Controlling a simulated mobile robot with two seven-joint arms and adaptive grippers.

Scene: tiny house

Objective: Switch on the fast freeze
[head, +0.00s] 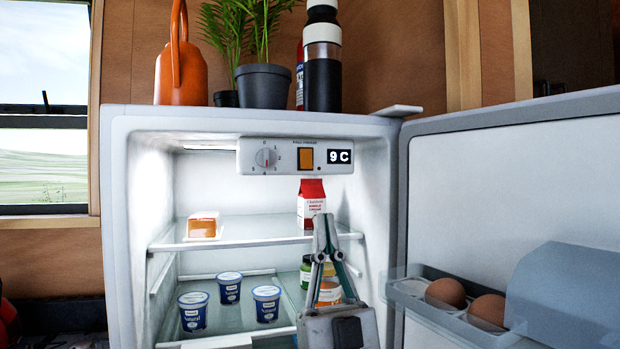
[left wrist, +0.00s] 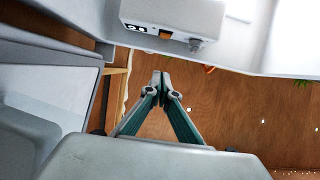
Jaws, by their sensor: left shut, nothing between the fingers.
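The fast freeze switch (head: 306,158) is an orange rocker on the white control panel (head: 250,157) at the top inside the open fridge. A dial (head: 266,157) is to its left and a display (head: 339,157) reading 9 C to its right. The switch also shows in the left wrist view (left wrist: 166,34), near the top. My left gripper (head: 325,222) is shut and empty, pointing up, below and slightly right of the switch and apart from it. It also shows in the left wrist view (left wrist: 161,76). My right gripper is in neither view.
A red and white carton (head: 311,201) and a packaged block (head: 203,226) are on the upper shelf. Cups (head: 193,311) and jars (head: 328,292) stand below. The open door (head: 500,170) with eggs (head: 446,292) is at right. Plants and bottles stand on top.

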